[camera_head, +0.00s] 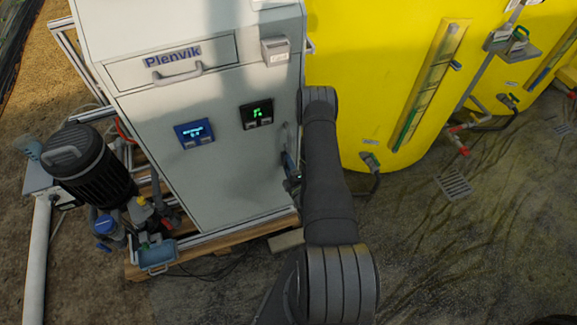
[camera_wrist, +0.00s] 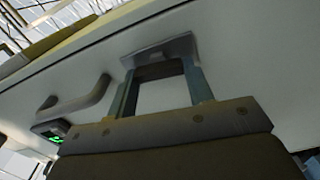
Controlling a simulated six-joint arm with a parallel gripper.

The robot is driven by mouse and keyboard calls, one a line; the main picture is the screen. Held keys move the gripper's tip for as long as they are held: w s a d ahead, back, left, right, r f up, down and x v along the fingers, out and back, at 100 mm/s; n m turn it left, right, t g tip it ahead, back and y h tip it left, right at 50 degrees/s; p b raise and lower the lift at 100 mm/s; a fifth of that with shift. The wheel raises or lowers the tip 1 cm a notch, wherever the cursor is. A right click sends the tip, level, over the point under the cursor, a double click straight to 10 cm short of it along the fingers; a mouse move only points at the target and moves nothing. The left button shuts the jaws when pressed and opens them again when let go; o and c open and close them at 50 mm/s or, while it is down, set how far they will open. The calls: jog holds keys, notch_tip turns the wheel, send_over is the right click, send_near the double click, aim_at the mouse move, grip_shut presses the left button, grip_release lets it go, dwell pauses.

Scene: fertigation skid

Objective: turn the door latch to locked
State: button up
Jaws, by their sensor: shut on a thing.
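The grey door latch (camera_wrist: 160,49) is on the pale cabinet door in the wrist view, at the tips of my gripper (camera_wrist: 160,70). The two fingers lie one at each side of the latch, with a gap between them, and my gripper is shut on it. I cannot tell from these views whether the latch stands at locked or unlocked. In the head view my gripper (camera_head: 291,170) is at the right edge of the cabinet door (camera_head: 225,185), partly behind my arm. The latch cannot be made out there.
A curved door handle (camera_wrist: 78,101) sits left of my fingers in the wrist view. The cabinet has a blue display (camera_head: 194,133) and a black one with green digits (camera_head: 257,114). A yellow tank (camera_head: 375,75) stands close at the right. A black motor (camera_head: 88,165) is at the left.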

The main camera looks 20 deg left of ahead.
jog(key=shift+n, duration=0.5)
jog(key=shift+f, duration=0.1)
jog(key=o, duration=1)
jog(key=v, duration=1.7)
jog(key=shift+d, duration=0.2)
jog(key=shift+s, duration=0.1)
jog(key=x, duration=1.7)
jog(key=shift+a, duration=0.2)
